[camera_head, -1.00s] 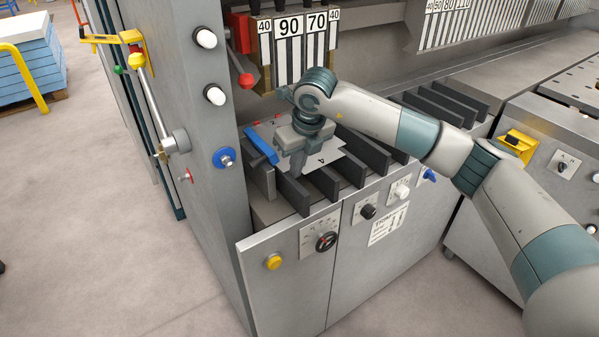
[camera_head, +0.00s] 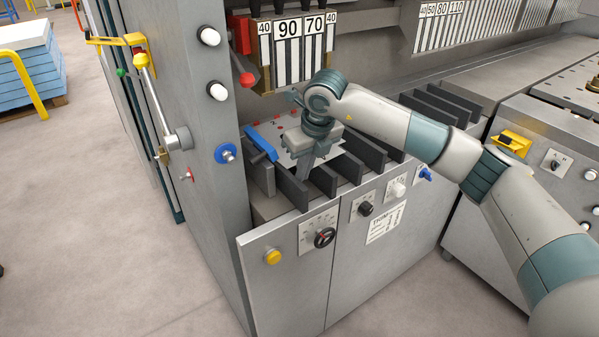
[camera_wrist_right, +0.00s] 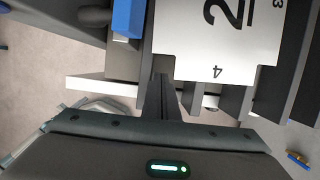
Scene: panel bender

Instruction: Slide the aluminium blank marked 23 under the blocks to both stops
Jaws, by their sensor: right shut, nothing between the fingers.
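The aluminium blank (camera_head: 350,167) is a pale sheet lying flat on dark support bars, partly hidden by my right gripper. In the right wrist view the blank (camera_wrist_right: 190,60) shows a large underlined 2 and small 3 and 4 at its edges; the rest of its marking is cut off. My right gripper (camera_head: 303,172) points down at the blank's front edge, shut and empty. Its fingertips (camera_wrist_right: 162,88) are close to that edge; contact cannot be told. The blocks (camera_head: 290,52), labelled 40, 90, 70, 40, hang above and behind the blank. My left gripper is out of view.
A blue bar (camera_head: 261,143) stands at the blank's left; whether it is a stop cannot be told. A grey machine column (camera_head: 190,120) with knobs rises at the left. More dark bars (camera_head: 440,108) lie to the right. The floor in front is clear.

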